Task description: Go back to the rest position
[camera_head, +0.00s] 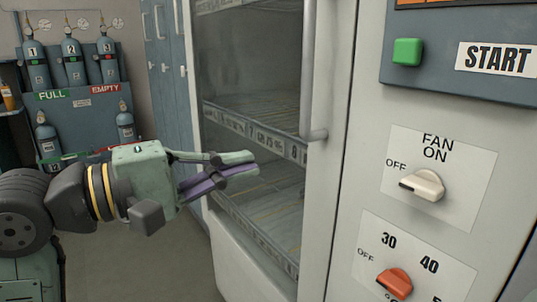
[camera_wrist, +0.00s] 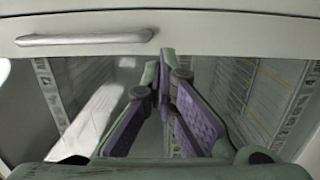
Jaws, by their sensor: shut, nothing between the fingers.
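My gripper (camera_head: 254,163) is in the head view, left of the middle, at the end of my arm that comes in from the left. Its green fingers with purple pads are shut and hold nothing. They point right, in front of the glass door of a drying cabinet (camera_head: 345,120). In the wrist view the gripper (camera_wrist: 165,60) also shows shut, its fingertips together near the cabinet's white frame with a horizontal handle (camera_wrist: 85,37). I cannot tell whether the fingertips touch the cabinet.
The cabinet's vertical handle (camera_head: 310,75) stands right of the gripper. At the right are a green start button (camera_head: 407,52), a cream fan knob (camera_head: 423,185) and an orange knob (camera_head: 394,283). A cylinder rack (camera_head: 85,115) and blue lockers (camera_head: 168,70) stand behind. Floor shows below the arm.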

